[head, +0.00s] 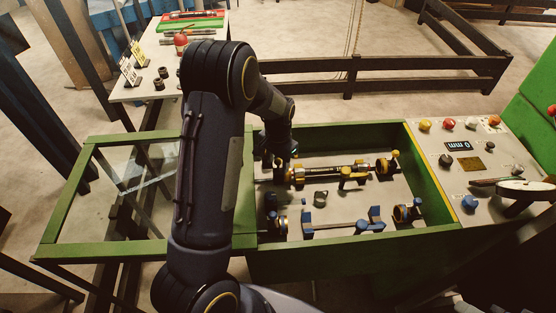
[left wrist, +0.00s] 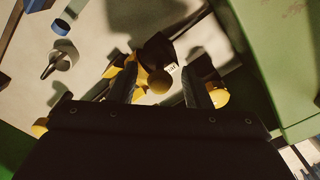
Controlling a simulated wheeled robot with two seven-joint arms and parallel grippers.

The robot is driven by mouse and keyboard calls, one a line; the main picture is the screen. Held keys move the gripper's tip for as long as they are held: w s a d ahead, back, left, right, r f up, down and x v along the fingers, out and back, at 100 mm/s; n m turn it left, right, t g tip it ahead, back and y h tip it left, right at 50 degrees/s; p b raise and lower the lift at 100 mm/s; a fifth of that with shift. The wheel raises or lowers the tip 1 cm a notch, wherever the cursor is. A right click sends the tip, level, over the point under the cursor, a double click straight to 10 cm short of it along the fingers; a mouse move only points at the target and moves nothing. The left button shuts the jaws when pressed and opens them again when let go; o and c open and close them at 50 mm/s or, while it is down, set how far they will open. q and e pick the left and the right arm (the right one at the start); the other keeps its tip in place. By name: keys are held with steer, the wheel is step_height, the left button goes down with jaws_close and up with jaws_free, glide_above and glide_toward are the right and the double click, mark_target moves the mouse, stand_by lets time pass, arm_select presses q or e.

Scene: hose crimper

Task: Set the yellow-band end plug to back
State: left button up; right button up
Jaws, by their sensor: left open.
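A yellow-banded end plug (head: 283,174) sits at the left end of the rear hose line in the green bench, partly hidden by my left gripper (head: 277,160). Another yellow-banded fitting (head: 385,166) with a yellow knob stands at the right end of that line. In the left wrist view, my left gripper (left wrist: 162,92) is open. I cannot tell whether the fingers touch the knob. My right gripper is out of view.
A grey pointer knob (head: 320,198) and blue-banded fittings (head: 404,213) stand nearer the front. A control panel (head: 455,145) with buttons and a display is at the right. The green bench wall (left wrist: 285,60) rises close at the right in the left wrist view.

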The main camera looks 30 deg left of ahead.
arm_select(q)
jaws_close()
steer(key=s+a, duration=0.1)
steer(key=s+a+b, duration=0.1)
steer(key=a, duration=0.1)
stand_by(0.5)
steer(key=shift+c, duration=1.4)
jaws_free()
steer(key=shift+o, duration=1.4)
